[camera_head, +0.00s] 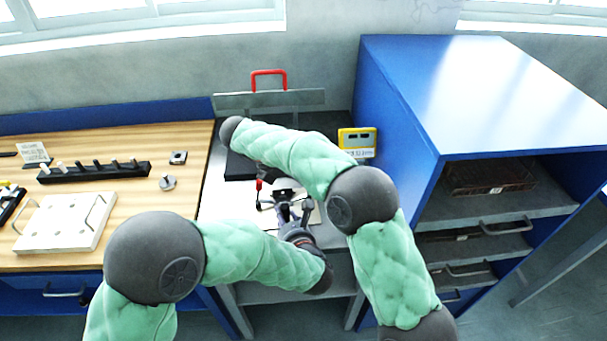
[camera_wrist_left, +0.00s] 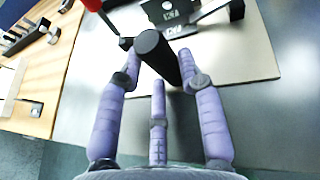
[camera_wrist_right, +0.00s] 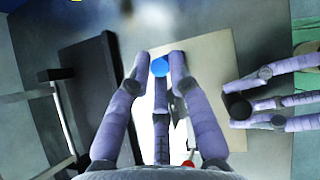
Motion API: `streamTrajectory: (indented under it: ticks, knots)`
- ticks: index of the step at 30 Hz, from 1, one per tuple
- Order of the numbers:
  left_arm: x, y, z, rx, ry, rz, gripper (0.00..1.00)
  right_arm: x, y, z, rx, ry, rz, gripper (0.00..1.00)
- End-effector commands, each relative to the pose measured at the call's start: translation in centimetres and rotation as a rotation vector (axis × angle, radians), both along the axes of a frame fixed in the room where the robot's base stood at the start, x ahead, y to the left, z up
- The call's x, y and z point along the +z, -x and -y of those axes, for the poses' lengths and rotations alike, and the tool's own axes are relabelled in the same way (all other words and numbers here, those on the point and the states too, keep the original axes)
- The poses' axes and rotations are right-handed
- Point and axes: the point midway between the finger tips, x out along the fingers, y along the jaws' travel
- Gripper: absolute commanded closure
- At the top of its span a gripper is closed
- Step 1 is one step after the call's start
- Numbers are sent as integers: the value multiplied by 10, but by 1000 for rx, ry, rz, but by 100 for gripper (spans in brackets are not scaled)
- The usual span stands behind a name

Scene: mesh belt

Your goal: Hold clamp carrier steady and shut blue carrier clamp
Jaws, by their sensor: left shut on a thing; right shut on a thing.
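The clamp carrier is a pale board (camera_head: 240,205) on the grey bench, with a dark block (camera_head: 284,184) on it. My left gripper (camera_head: 294,212) is at the board's near right side. In the left wrist view its fingers (camera_wrist_left: 160,82) close around an upright black handle (camera_wrist_left: 152,46); a labelled dark block (camera_wrist_left: 168,12) lies beyond it. My right arm hides this gripper in the head view.
A red-tipped lever (camera_head: 259,185) stands close to the grippers. A black slab (camera_wrist_right: 92,90) lies beside the board. A yellow device (camera_head: 357,140) and blue cabinet (camera_head: 400,110) stand to the right. A wooden table (camera_head: 130,150) with a white block and black rack is left.

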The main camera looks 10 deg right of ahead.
Motion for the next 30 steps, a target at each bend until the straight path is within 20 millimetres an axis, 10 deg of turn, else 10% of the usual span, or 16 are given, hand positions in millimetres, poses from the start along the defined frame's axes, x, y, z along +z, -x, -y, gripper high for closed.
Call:
streamTrajectory:
  ticks: [14,15,17,30]
  knots:
    - [-1,0,-1,1,-2,-2,100,2,0,-1,-2,15,5,100]
    - [-1,0,-1,1,-2,-3,100,3,0,-1,-2,15,5,74]
    - [-1,0,-1,1,-2,-3,100,3,0,-1,-1,15,6,59]
    - [-1,0,0,-1,-2,-2,100,6,1,-6,0,13,5,59]
